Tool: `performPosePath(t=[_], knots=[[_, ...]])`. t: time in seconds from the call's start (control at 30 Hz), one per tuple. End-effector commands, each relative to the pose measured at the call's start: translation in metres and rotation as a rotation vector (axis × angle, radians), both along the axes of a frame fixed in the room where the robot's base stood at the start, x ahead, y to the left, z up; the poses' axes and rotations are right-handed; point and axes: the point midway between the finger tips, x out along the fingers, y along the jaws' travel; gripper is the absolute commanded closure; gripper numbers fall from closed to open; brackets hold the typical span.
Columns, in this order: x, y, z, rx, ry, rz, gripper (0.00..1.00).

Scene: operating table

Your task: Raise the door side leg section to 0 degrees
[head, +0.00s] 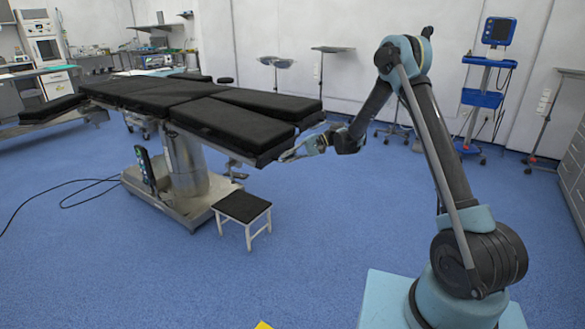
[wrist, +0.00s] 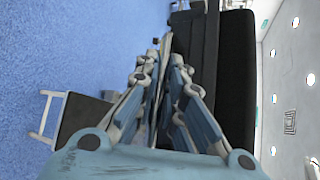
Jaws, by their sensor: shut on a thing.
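The black-padded operating table (head: 150,98) has two leg sections side by side at its right end. The near leg section (head: 235,120) slopes slightly downward toward its free end, and the far leg section (head: 270,101) lies beside it. My gripper (head: 287,156) is at the free end of the near leg section, low on its metal edge, shut on it. In the wrist view my gripper (wrist: 165,55) has its fingers close together along the side of a black leg pad (wrist: 237,80). The exact contact is hidden by the fingers. No door shows, so I cannot tell which side is named.
A black-topped step stool (head: 242,207) stands on the floor below the leg end, and shows in the wrist view (wrist: 85,118). The table's column (head: 183,160) and base are behind it. A blue monitor cart (head: 484,100) stands by the back wall.

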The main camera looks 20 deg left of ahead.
Motion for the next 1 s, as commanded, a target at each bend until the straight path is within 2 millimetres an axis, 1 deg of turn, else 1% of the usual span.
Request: performPosePath(t=[0.03,0.2,0.3,0.4,0.53,0.8,0.83,0.87,1.0], knots=[[0.001,0.003,0.011,-0.006,0.003,-0.005,1.00],[-0.001,0.000,0.039,-0.049,0.012,-0.003,1.00],[-0.002,-0.001,0.053,-0.069,0.017,-0.003,1.00],[-0.003,-0.003,0.062,-0.085,0.020,-0.003,1.00],[-0.004,-0.004,0.066,-0.094,0.022,-0.002,1.00],[-0.006,-0.005,0.066,-0.097,0.022,0.001,1.00],[-0.006,-0.005,0.066,-0.097,0.022,0.001,0.89],[-0.006,-0.005,0.066,-0.096,0.022,0.002,0.82],[-0.006,-0.005,0.066,-0.096,0.022,0.002,0.82]])
